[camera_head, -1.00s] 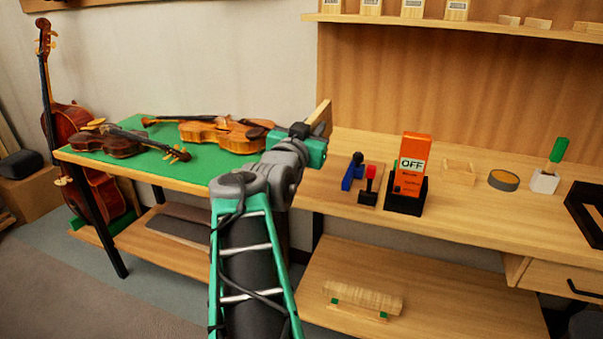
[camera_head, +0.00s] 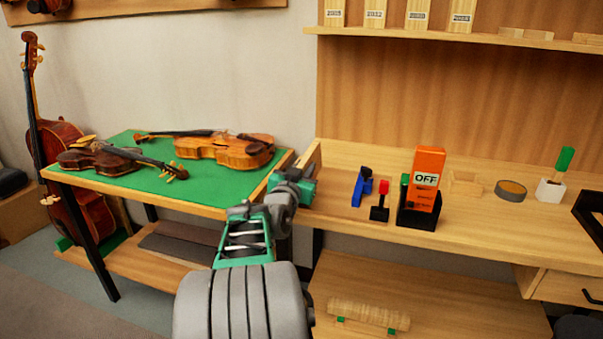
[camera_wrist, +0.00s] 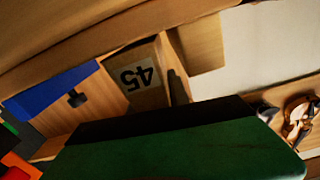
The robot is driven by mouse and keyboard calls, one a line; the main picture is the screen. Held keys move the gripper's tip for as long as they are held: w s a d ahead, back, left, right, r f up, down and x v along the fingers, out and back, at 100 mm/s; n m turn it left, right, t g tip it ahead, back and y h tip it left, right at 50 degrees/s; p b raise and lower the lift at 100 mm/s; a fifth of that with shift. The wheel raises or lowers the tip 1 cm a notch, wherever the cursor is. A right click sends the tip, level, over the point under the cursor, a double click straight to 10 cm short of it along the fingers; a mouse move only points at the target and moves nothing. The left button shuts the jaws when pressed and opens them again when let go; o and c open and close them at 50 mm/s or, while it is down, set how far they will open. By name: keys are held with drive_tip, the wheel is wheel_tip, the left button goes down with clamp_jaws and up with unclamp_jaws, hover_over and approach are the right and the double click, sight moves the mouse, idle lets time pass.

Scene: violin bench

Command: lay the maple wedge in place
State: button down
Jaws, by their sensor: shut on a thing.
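My gripper (camera_head: 303,180) is above the gap between the green-topped table and the bench's left end. It is shut on a pale wooden piece, which I take for the maple wedge (camera_head: 309,157), standing up beyond the jaws. In the wrist view, a wooden face with an upside-down "45" label (camera_wrist: 140,77) shows just beyond the dark edge of my green gripper part (camera_wrist: 180,150); it seems to be the held piece, though the jaws' contact is hidden.
A blue tool (camera_head: 361,187), a red-topped tool (camera_head: 380,202) and an orange "OFF" box (camera_head: 425,182) in a black holder stand on the bench (camera_head: 330,207). A violin (camera_head: 225,150) lies on the green table. Labelled wooden blocks (camera_head: 375,14) stand on the upper shelf.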

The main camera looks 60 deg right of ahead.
drive_tip(key=shift+r, duration=0.1)
drive_tip(key=shift+f, duration=0.2)
drive_tip(key=c, duration=1.2)
unclamp_jaws()
drive_tip(key=shift+c, duration=0.2)
